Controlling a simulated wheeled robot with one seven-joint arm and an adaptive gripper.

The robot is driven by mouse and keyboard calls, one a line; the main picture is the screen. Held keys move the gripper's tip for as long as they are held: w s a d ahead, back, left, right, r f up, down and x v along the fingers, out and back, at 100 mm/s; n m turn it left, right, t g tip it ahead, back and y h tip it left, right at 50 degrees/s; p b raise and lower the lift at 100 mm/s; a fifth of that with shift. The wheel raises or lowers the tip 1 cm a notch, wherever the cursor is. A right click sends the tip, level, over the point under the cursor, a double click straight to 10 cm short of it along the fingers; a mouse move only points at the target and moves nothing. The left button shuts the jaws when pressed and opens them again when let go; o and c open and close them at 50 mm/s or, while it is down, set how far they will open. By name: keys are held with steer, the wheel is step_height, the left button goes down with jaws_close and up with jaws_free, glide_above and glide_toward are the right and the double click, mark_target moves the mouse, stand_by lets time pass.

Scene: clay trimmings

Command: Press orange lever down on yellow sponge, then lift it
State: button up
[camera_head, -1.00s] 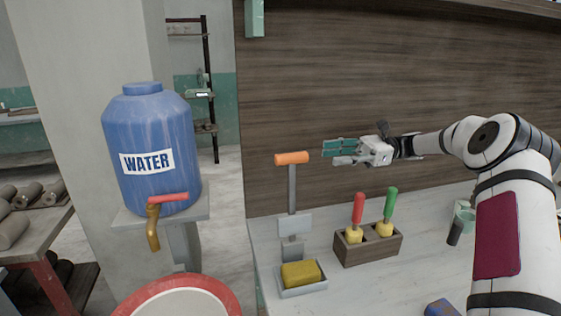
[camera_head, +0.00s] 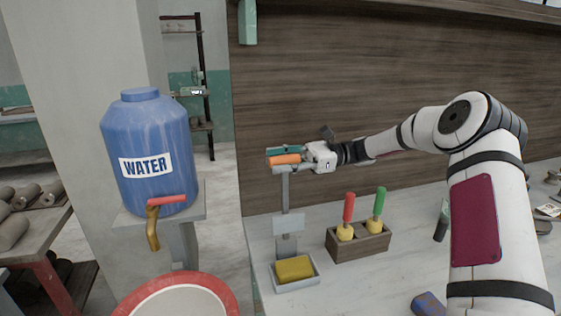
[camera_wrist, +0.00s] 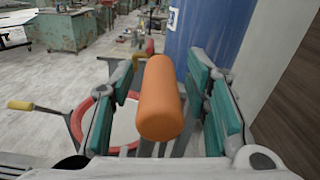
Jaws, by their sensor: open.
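The orange lever handle (camera_head: 285,160) tops a grey upright post (camera_head: 285,190) above the sponge. The yellow sponge (camera_head: 294,269) lies in a small grey tray (camera_head: 296,285) at the foot of the post, on the counter. My gripper (camera_head: 284,158) is open around the orange handle, one finger behind it and one in front and below. In the wrist view the orange handle (camera_wrist: 161,98) lies lengthwise between the teal finger pads of my gripper (camera_wrist: 162,108), with a visible gap on its left side; contact on the right cannot be told.
A wooden block (camera_head: 358,244) with a red-handled and a green-handled tool stands right of the sponge tray. A blue water jug (camera_head: 147,140) with a tap is at left. A red-rimmed basin (camera_head: 225,296) is below it. A wooden panel (camera_head: 400,90) rises behind the counter.

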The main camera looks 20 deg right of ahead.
jaws_close()
steer(key=shift+s, duration=0.15)
